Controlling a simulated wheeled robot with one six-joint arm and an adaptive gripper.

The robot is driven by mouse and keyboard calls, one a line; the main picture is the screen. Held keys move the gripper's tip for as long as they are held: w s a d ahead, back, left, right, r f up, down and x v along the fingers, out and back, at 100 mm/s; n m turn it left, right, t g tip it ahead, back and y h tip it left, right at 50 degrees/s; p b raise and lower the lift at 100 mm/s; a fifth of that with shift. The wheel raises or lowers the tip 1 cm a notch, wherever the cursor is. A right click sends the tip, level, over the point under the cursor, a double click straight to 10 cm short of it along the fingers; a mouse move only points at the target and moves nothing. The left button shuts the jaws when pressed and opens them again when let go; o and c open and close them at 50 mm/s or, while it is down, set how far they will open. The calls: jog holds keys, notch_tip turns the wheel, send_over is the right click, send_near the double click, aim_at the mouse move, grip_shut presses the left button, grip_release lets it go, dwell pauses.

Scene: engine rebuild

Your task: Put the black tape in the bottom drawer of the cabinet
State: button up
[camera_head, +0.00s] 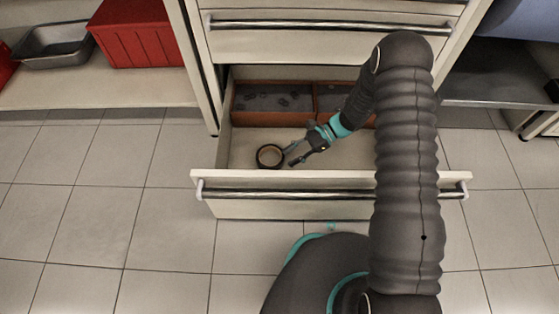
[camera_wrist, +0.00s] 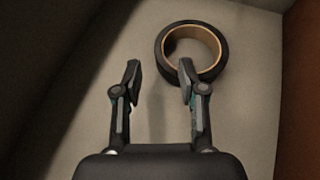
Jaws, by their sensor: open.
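The black tape (camera_head: 269,156) is a roll with a tan inner core, lying flat on the floor of the open bottom drawer (camera_head: 225,178). In the wrist view the tape (camera_wrist: 160,42) lies just beyond my fingertips, on the right side. My gripper (camera_head: 294,155) reaches down into the drawer, to the right of the tape. In the wrist view my gripper (camera_wrist: 160,70) is open with nothing between its fingers. The right fingertip overlaps the tape's lower rim in that view; I cannot tell whether they touch. The cabinet (camera_head: 207,75) stands behind the pulled-out drawer.
Orange-brown bins (camera_head: 238,118) with dark contents stand at the back of the drawer. A closed drawer (camera_head: 330,43) is above. A red box (camera_head: 140,35) and a metal tray (camera_head: 55,42) sit on the shelf at left. Tiled floor around the drawer is clear.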

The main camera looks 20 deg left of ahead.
jog(key=v, duration=0.5)
jog(key=shift+w+d+r, duration=0.1)
jog(key=shift+r, duration=0.15)
jog(key=s+d+r+n+t+h, duration=0.15)
jog(key=d+r, duration=0.25)
jog(key=r, duration=0.4)
jog(key=s+d+r+n+t+h, duration=0.1)
jog(key=d+r+n+t+h, duration=0.15)
jog(key=r, duration=0.55)
jog(key=s+d+r+n+t+h, duration=0.1)
jog(key=d+r+n, duration=0.1)
jog(key=d+r, duration=0.5)
jog(key=s+d+r+n+t+h, duration=0.4)
jog(key=s+d+r+t, duration=0.4)
jog(key=s+d+r, duration=0.3)
jog(key=s+r, duration=0.4)
jog(key=s, duration=0.1)
jog(key=shift+d+r+t+h, duration=0.15)
jog(key=shift+r+t+h, duration=0.15)
jog(key=shift+h, duration=0.1)
jog(key=shift+s, duration=0.15)
